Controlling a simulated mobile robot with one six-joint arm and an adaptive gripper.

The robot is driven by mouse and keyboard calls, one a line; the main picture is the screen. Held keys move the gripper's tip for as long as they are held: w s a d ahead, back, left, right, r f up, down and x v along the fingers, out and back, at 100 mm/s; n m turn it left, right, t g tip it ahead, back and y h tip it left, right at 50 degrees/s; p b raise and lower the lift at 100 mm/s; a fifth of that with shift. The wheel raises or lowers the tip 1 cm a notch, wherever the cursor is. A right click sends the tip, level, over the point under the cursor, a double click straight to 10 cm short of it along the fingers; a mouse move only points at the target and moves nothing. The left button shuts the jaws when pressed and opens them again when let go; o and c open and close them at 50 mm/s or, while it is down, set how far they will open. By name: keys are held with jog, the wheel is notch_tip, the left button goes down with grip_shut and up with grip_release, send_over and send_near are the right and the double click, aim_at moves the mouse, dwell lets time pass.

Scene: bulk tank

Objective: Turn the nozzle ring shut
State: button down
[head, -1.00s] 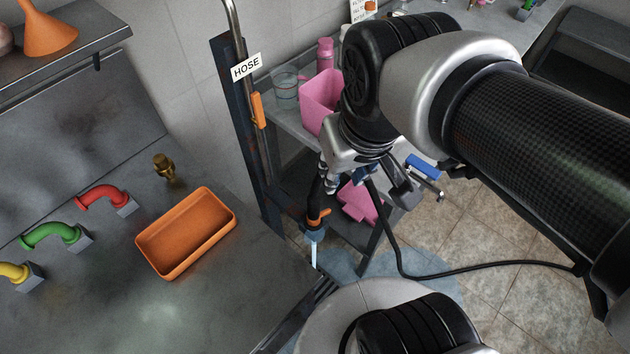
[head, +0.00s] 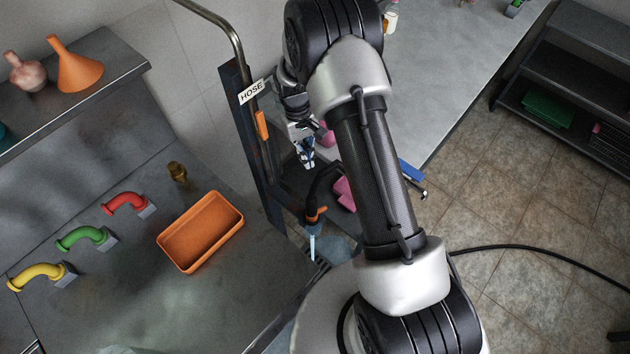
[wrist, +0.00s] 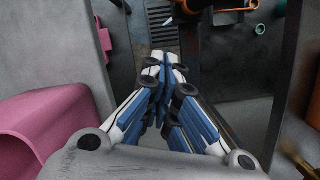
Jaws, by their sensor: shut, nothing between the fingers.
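The hose nozzle (head: 314,214) hangs at the end of a black hose in the head view, tilted downward, with an orange lever and a dull blue ring (head: 313,229) near its mouth. A pale stream of water (head: 312,247) comes out below the ring. My gripper (head: 309,165) is above the nozzle, apart from it and empty. In the wrist view my gripper (wrist: 163,62) has its blue and white fingers closed together at the tips. An orange part (wrist: 235,5) shows at the top there, beyond the fingertips. The ring is not clear in the wrist view.
A dark post with a HOSE sign (head: 251,92) and a metal pipe stands left of my gripper. A pink container (wrist: 40,135) is close at left in the wrist view. An orange tray (head: 201,232) sits on the metal counter. A bluish puddle (head: 338,248) lies below the nozzle.

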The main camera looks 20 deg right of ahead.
aim_at(317, 213)
jog(key=s+f+b, duration=0.1)
jog(key=s+f, duration=0.2)
jog(key=f, duration=0.3)
jog(key=s+d+f+b, duration=0.1)
jog(key=s+f, duration=0.2)
jog(key=f, duration=0.3)
jog(key=shift+s+f, duration=0.15)
jog(key=shift+s, duration=0.2)
jog(key=shift+d, duration=0.1)
